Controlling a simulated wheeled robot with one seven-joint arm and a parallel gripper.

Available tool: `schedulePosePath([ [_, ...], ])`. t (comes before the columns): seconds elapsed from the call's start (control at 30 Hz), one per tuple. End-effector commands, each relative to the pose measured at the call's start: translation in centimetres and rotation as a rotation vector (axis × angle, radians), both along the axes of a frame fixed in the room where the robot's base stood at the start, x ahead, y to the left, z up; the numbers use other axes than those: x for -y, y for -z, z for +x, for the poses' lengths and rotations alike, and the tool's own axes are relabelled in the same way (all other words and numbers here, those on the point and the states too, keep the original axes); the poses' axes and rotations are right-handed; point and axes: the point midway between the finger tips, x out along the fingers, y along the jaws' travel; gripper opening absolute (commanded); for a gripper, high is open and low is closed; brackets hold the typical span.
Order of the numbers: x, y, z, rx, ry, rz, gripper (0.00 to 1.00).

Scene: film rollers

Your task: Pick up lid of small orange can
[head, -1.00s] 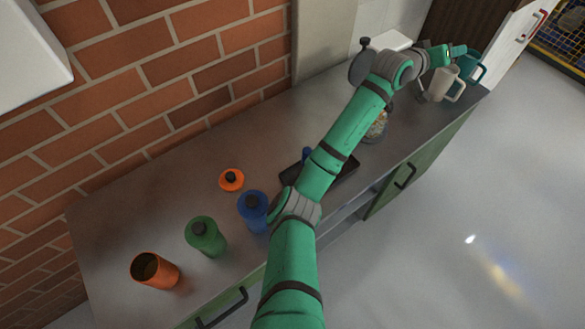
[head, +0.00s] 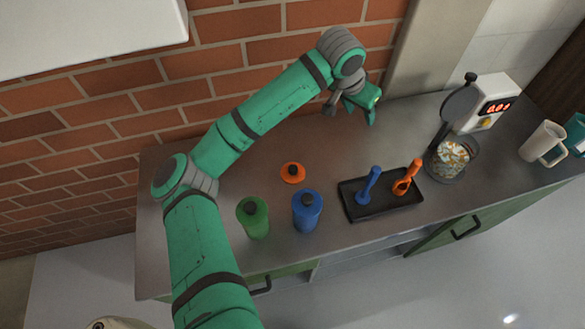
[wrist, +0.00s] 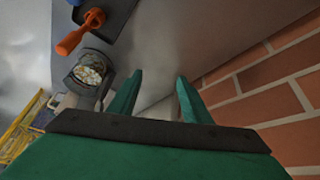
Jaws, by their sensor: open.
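A green bottle (head: 253,217) and a blue bottle (head: 306,212) stand before the lid. A black tray (head: 386,207) holds a blue tool (head: 368,186) and an orange tool (head: 407,178). A brick wall bounds the back.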

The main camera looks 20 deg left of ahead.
Motion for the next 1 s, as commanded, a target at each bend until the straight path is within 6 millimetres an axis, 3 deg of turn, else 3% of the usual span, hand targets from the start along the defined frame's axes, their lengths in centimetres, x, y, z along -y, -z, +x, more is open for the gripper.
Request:
schedulePosePath([
  [0.03,-3.1,1.3,-2.0,-0.047,-0.014,0.044,0.44],
  [0.1,-6.3,2.9,-4.7,-0.111,-0.019,0.093,0.44],
  [0.2,-9.7,4.6,-8.2,-0.192,-0.024,0.144,0.44],
  [0.33,-12.3,5.9,-11.2,-0.261,-0.027,0.183,0.44],
  [0.5,-13.4,7.3,-12.5,-0.295,-0.028,0.197,0.44],
  [0.73,-13.2,10.7,-12.1,-0.295,-0.028,0.197,0.44],
  [1.0,-13.2,12.5,-11.9,-0.293,-0.028,0.198,0.44],
])
